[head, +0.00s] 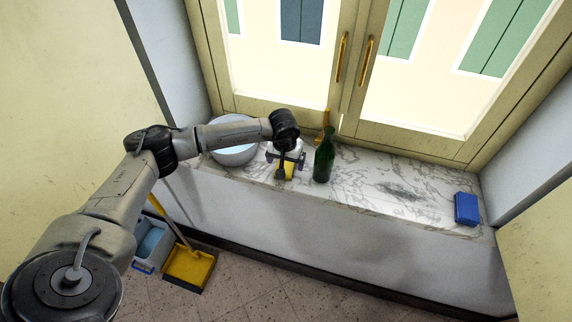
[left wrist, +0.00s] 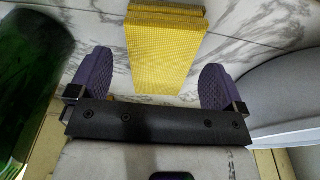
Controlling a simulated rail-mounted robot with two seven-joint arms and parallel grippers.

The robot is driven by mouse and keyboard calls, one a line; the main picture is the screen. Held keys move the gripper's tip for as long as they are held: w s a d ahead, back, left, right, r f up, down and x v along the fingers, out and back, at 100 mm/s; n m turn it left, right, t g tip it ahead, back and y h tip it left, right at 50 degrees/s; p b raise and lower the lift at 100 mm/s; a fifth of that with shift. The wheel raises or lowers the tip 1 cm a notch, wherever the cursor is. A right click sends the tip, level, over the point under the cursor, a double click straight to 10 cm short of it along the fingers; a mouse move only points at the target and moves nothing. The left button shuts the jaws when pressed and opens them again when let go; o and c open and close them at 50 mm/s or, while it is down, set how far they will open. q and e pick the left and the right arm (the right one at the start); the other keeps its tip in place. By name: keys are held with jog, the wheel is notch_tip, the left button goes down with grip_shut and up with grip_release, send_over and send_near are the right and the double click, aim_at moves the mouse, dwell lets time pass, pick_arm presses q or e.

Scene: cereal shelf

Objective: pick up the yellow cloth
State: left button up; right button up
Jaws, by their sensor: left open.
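The yellow cloth (head: 288,166) lies on the marble sill, between a grey-white basin and a green bottle. In the left wrist view the cloth (left wrist: 165,50) looks like a folded, textured yellow block, one layer on another. My left gripper (head: 284,168) is over it and hides part of it in the head view. In the left wrist view the gripper (left wrist: 157,82) is open, with one purple finger on each side of the cloth's near end. Gaps show between the fingers and the cloth. My right gripper is not in view.
The green bottle (head: 324,157) stands close to the right of my left gripper. The basin (head: 234,154) is close to its left. An orange item (head: 323,126) stands behind, by the window. A blue block (head: 467,208) sits at the sill's right end. The sill between is clear (head: 410,185).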

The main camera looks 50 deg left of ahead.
pick_arm(q)
jog(key=shift+f, duration=0.65)
jog(key=c, duration=1)
notch_tip(320, 180, up, 10)
jog(key=shift+r, duration=0.1)
jog(key=o, duration=0.4)
jog(key=shift+c, duration=0.2)
jog(key=c, duration=0.3)
